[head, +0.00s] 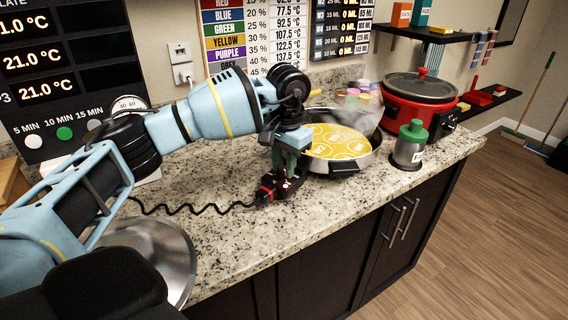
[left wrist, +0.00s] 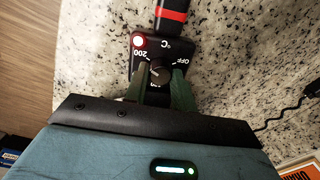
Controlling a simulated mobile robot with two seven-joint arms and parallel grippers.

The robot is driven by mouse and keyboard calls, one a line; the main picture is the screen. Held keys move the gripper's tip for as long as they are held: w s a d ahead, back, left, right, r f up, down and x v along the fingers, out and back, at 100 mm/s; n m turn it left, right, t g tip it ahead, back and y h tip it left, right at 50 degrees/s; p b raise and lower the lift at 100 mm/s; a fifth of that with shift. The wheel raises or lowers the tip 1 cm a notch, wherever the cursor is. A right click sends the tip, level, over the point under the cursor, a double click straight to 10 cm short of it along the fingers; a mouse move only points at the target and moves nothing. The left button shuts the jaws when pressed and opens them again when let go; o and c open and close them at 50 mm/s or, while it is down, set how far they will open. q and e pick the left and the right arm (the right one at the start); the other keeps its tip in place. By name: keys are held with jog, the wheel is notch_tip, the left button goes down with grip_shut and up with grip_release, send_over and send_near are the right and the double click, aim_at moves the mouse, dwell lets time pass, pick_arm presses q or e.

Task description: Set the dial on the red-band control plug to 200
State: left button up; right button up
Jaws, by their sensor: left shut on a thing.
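The red-band control plug (head: 270,190) lies on the granite counter near its front edge. It also shows in the left wrist view (left wrist: 172,48), with its red band (left wrist: 171,14), a lit red lamp and the marks 200, °C and OFF. A lower mark is partly hidden. My left gripper (left wrist: 160,76) points down at the plug, its green fingers on both sides of the dial (left wrist: 161,74) and shut on it. A short white mark on the dial seems to lie toward 200, but the exact setting is unclear. My right gripper is not in view.
A coiled black cord (head: 190,208) runs left from the plug. A pan with yellow discs (head: 340,142) stands right behind my gripper. A green-topped canister (head: 409,146) and a red cooker (head: 420,90) are farther right. A steel bowl (head: 180,258) sits at front left.

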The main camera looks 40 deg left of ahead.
pick_arm(q)
jog(key=shift+m, duration=0.3)
dwell(0.4)
jog(key=o, duration=0.7)
jog(key=shift+d+r, duration=0.15)
jog(key=shift+r, duration=1.8)
jog(key=shift+d+r, duration=0.1)
jog(key=shift+r, duration=1.8)
